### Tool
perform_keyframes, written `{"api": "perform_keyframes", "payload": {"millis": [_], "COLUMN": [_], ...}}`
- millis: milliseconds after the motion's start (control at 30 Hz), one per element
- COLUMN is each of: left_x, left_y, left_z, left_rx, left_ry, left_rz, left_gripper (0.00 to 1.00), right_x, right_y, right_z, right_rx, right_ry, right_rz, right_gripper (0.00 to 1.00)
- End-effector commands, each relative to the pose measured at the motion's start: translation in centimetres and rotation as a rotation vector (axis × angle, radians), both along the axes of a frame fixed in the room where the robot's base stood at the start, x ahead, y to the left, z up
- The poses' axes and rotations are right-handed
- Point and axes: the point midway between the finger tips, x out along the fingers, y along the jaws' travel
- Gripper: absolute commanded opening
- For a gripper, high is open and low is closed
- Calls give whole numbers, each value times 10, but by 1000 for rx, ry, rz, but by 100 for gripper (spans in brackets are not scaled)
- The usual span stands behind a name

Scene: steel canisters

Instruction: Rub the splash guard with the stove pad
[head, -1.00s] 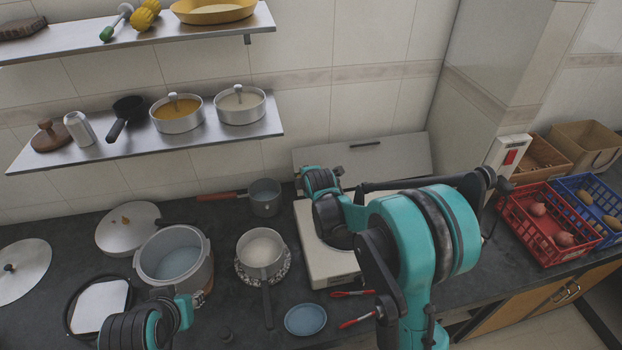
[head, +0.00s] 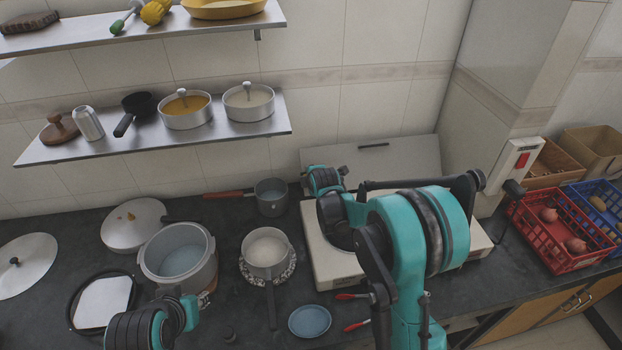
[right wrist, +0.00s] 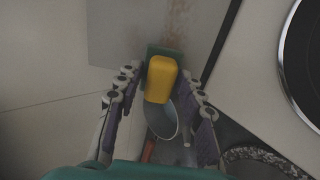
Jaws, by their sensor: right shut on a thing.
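The splash guard (head: 390,160) is a grey panel standing behind the stove (head: 330,265), against the tiled wall. It fills the top of the right wrist view (right wrist: 120,30), where brown stains run down it. The stove pad (right wrist: 161,80) is a yellow block with a green side. My right gripper (right wrist: 162,88) is shut on the pad, with fingers on both sides. The green side faces the guard near the stains; I cannot tell whether it touches. In the head view, my right wrist is at the guard's left end, and the pad is hidden. My left arm shows at bottom left, its fingers not visible.
A pan (head: 271,197) with a red handle stands left of the stove. A pot (head: 265,248), a large pot (head: 176,255) and a blue plate (head: 310,320) are on the dark counter. A red crate (head: 540,250) stands right. Shelves hang above left.

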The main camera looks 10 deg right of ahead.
Motion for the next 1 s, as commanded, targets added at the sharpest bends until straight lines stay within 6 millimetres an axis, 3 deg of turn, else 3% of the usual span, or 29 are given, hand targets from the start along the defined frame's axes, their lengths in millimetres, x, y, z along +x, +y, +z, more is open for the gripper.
{"api": "perform_keyframes", "payload": {"millis": [1000], "left_x": [0], "left_y": [0], "left_z": [-10], "left_rx": [0], "left_ry": [0], "left_rz": [0], "left_gripper": [29], "right_x": [14], "right_y": [0], "right_z": [-12], "right_rx": [0], "right_ry": [0], "right_rz": [0], "right_gripper": [15]}}
